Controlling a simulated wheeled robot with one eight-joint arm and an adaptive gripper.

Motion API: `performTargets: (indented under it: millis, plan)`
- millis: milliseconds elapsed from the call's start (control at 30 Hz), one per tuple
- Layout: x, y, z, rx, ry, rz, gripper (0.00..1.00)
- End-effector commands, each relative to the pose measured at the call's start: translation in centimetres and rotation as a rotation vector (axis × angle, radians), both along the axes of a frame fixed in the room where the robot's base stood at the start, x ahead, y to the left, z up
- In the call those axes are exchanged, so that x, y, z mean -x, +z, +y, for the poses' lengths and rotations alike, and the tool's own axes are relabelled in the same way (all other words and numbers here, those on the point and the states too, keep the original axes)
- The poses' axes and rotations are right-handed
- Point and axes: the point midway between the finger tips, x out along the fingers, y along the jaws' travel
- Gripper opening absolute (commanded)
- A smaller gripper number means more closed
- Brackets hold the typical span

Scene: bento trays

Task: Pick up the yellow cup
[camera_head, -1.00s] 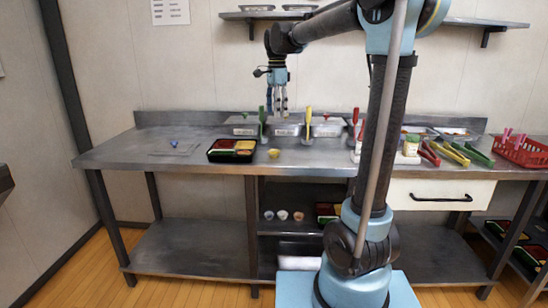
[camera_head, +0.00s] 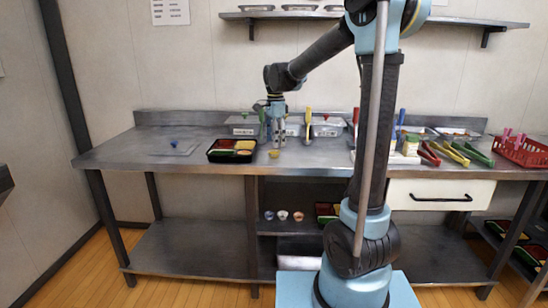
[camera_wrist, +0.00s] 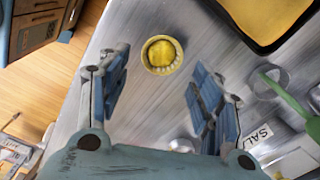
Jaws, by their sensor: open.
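The yellow cup (camera_head: 274,154) is small and stands on the steel counter, just right of the black bento tray. In the wrist view the cup (camera_wrist: 161,55) shows from above as a round yellow rim with yellow contents, near the top middle. My gripper (camera_wrist: 162,88) is open and empty, with its blue fingers apart. The cup lies ahead of the fingertips, roughly between their lines, and not touching them. In the head view my gripper (camera_head: 279,146) hangs low over the counter, just right of and close to the cup.
The black bento tray (camera_head: 209,155) sits left of the cup. Metal food containers (camera_head: 243,121) with upright utensils stand behind the gripper. In the wrist view a green handle (camera_wrist: 290,97) and a ring lie to the right. Coloured tongs (camera_head: 452,153) lie far right. The counter's left part is mostly clear.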

Motion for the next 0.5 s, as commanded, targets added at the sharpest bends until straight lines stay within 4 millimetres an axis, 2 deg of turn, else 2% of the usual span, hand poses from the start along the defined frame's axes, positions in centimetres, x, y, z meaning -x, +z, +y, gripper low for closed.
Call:
performTargets:
  millis: [333,500]
  plan:
    - [0.2,-3.9,0.5,0.000,0.001,0.000,0.59]
    - [0.2,-5.1,0.5,0.000,0.001,0.000,0.59]
